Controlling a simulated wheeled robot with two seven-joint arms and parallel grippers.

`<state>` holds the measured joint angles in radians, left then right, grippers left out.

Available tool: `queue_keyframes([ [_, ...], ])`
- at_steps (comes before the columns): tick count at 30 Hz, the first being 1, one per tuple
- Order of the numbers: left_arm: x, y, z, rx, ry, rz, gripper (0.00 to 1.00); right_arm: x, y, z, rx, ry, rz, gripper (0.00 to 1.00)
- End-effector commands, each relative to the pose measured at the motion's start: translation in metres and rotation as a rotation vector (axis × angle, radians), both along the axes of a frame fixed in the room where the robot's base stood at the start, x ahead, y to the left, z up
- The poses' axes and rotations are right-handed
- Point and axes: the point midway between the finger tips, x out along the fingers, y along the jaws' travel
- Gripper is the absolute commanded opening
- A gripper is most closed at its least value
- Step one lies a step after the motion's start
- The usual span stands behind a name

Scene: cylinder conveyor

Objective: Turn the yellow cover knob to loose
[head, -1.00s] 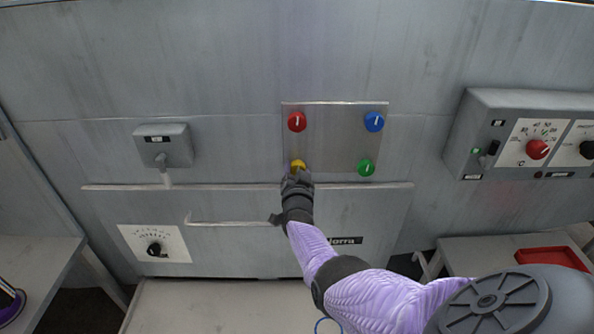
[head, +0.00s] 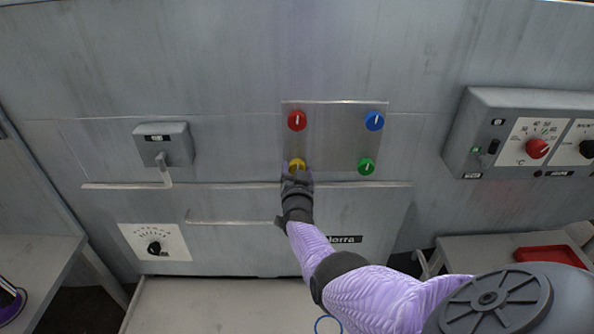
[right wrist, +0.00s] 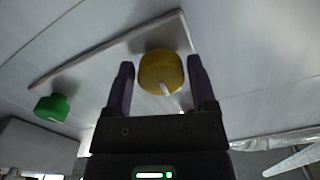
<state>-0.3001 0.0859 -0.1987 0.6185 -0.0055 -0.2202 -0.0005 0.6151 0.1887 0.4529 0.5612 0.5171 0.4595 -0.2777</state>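The yellow knob (head: 296,165) is at the lower left corner of a metal cover plate (head: 330,140). In the right wrist view the yellow knob (right wrist: 161,72) has a white pointer mark slanting to its lower right. My right gripper (head: 296,174) is at the knob from below and hides part of it. In the right wrist view its two fingers (right wrist: 161,85) stand apart on either side of the knob, with a gap on both sides. My left gripper is not in view.
The plate also bears a red knob (head: 297,121), a blue knob (head: 374,121) and a green knob (head: 366,167). A grey control box (head: 480,125) juts out at right. A grey switch box (head: 163,145) is at left. A horizontal bar (head: 230,185) runs below the plate.

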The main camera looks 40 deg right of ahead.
Motion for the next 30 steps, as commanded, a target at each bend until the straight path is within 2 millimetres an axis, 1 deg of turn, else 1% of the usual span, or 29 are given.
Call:
queue_keyframes([
  [1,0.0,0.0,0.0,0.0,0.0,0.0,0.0,0.0,0.0,0.001,-0.001,-0.001,-0.001,0.86],
  [2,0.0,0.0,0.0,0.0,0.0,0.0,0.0,0.0,0.0,0.001,-0.001,-0.001,-0.001,0.92],
  [3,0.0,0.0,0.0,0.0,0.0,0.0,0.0,0.0,0.0,0.001,-0.002,-0.002,-0.001,0.96],
  [10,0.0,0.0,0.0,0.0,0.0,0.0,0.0,0.0,-0.001,0.002,-0.002,-0.004,-0.002,0.96],
  [13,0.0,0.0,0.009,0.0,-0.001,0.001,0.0,-0.004,0.004,0.005,-0.002,-0.004,0.0,0.96],
  [17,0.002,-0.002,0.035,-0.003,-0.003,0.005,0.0,-0.025,0.021,0.009,-0.002,-0.002,-0.001,0.96],
  [18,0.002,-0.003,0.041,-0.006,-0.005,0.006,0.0,-0.032,0.028,0.009,-0.001,-0.001,0.001,0.96],
  [21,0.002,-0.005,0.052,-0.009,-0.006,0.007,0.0,-0.05,0.042,0.007,-0.002,-0.002,0.0,0.96],
  [25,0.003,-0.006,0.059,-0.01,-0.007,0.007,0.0,-0.067,0.056,0.004,-0.001,-0.003,-0.001,0.96],
  [30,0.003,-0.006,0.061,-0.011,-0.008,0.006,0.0,-0.076,0.063,0.002,-0.002,-0.004,-0.001,0.96],
])
